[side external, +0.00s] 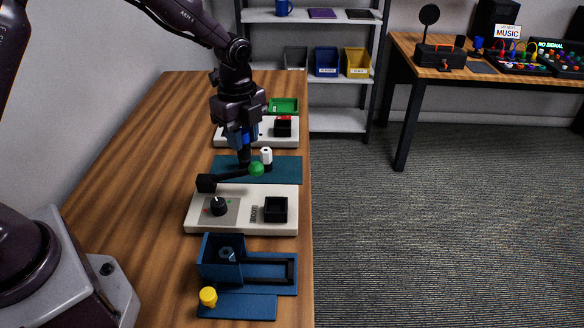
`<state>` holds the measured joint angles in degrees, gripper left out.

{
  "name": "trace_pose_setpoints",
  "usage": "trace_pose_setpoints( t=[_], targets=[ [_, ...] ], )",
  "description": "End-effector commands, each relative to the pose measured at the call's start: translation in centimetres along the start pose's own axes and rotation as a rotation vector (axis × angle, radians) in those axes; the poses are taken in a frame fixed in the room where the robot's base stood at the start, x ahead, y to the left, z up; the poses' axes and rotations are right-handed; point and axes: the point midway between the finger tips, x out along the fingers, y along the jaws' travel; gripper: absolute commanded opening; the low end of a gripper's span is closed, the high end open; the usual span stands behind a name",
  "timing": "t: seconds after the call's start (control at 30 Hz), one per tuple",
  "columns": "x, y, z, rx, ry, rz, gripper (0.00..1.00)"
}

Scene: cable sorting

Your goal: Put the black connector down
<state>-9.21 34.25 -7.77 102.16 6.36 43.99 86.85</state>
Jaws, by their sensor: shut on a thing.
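The black connector (207,183) is a dark block with a dark rod running right from it to a green ball (256,169). My gripper (244,162) points down and is shut on the rod part of the black connector. The connector lies roughly level, over the gap between the teal mat (288,172) and the near white panel (240,226). Whether it touches either surface is hard to tell. The fingertips are dark and blend with the rod.
A white peg (266,156) stands close right of my gripper. A blue fixture (262,262) with a yellow knob (208,297) is nearer. Another white panel (230,139) and green tray (285,105) are behind. The table's left side is clear.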

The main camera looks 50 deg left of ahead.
Motion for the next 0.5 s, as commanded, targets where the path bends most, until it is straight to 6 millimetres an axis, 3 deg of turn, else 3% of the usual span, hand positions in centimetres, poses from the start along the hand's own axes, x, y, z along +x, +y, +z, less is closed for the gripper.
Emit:
trace_pose_setpoints(
  t=[0.17,0.5],
  targets=[
    [-0.3,-1.9,0.2,0.018,0.001,-0.001,0.01],
    [2.7,-8.4,0.3,0.023,0.001,0.000,0.01]
  ],
)
